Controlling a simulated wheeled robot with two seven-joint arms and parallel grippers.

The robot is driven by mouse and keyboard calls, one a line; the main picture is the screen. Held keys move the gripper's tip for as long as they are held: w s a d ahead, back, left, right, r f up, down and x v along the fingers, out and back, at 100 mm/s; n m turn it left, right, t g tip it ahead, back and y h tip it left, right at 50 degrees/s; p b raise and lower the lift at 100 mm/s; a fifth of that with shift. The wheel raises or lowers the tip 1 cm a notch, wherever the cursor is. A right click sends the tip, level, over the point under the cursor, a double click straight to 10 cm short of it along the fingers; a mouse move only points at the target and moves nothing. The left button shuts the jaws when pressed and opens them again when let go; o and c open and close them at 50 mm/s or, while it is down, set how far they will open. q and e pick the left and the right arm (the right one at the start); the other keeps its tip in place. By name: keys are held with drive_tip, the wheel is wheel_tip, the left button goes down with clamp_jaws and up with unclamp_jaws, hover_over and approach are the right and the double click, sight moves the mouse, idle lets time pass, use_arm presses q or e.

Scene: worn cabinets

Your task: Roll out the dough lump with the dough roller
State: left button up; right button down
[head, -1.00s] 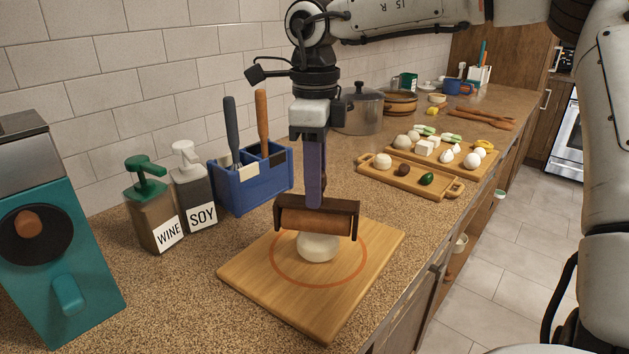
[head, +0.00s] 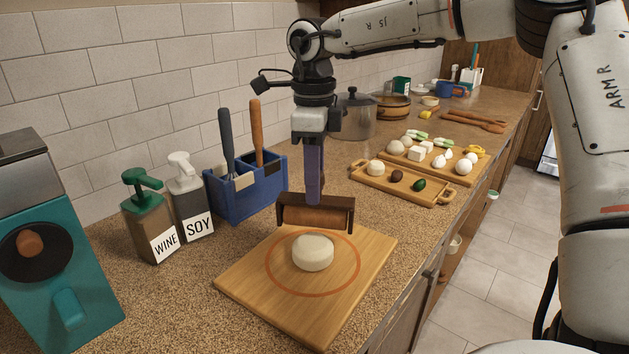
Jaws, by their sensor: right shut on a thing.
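The dough lump (head: 313,253) is a thick pale round disc on the wooden board (head: 250,285), inside a reddish ring (head: 276,284) marked on the board. The dough roller (head: 317,217) has a brown wooden cylinder in a dark frame with a purple-grey upright handle (head: 314,173). My right gripper (head: 315,138) points down and is shut on the top of the handle. The roller is just behind the dough, near the board's far edge, and looks clear of the dough. I cannot tell whether it touches the board. My left gripper is not in view.
Wine (head: 150,222) and soy (head: 190,203) bottles and a blue utensil box (head: 247,193) stand left of the board. A teal machine (head: 62,270) is at far left. A small tray (head: 425,193) and a larger board of food lie at back right.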

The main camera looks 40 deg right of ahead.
use_arm(q)
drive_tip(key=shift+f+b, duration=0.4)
drive_tip(key=shift+b, duration=0.05)
use_arm(e)
drive_tip(key=shift+f, duration=0.55)
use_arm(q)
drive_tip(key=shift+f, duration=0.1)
use_arm(e)
drive_tip(key=shift+s+a, duration=0.1)
drive_tip(key=shift+a, duration=0.1)
use_arm(q)
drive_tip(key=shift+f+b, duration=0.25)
drive_tip(key=shift+b, duration=0.1)
use_arm(e)
drive_tip(key=shift+s+a, duration=0.3)
drive_tip(key=shift+a, duration=0.15)
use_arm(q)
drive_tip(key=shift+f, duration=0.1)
use_arm(e)
drive_tip(key=shift+s+a+r, duration=0.1)
drive_tip(key=shift+s+a, duration=0.15)
drive_tip(key=shift+a, duration=0.05)
use_arm(q)
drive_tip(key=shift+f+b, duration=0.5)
drive_tip(key=shift+b, duration=0.1)
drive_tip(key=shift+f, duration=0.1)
use_arm(e)
drive_tip(key=shift+s+a, duration=0.65)
drive_tip(key=shift+a, duration=0.3)
drive_tip(key=shift+f, duration=0.25)
